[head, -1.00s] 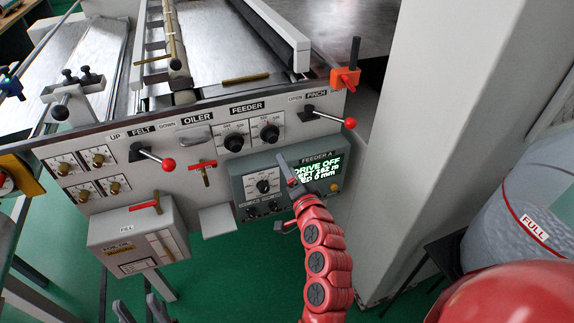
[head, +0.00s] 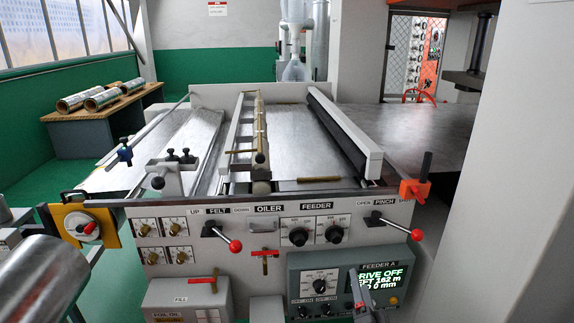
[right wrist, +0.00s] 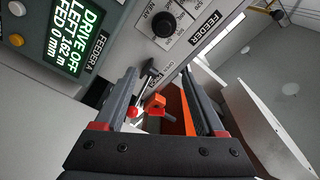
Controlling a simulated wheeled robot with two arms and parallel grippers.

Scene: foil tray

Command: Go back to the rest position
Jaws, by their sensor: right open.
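My right gripper (head: 361,294) shows at the bottom edge of the head view, in front of the FEEDER A panel (head: 308,284). It covers part of the lit display (head: 380,276), which reads drive off, 162 m left, 0 mm fed. In the right wrist view the gripper (right wrist: 160,75) is open, with nothing between its fingers. Beyond the fingers are a red knob and an orange clamp (right wrist: 155,104), apart from them as far as I can tell. Most of my right arm is below the picture. My left gripper is out of view.
The grey foil machine carries a felt lever (head: 222,238) and a pinch lever (head: 395,225), both red-knobbed. A pale column (head: 510,190) stands close on the right. A metallic cylinder (head: 45,282) is near at lower left. Foil rolls (head: 103,99) lie on a desk behind.

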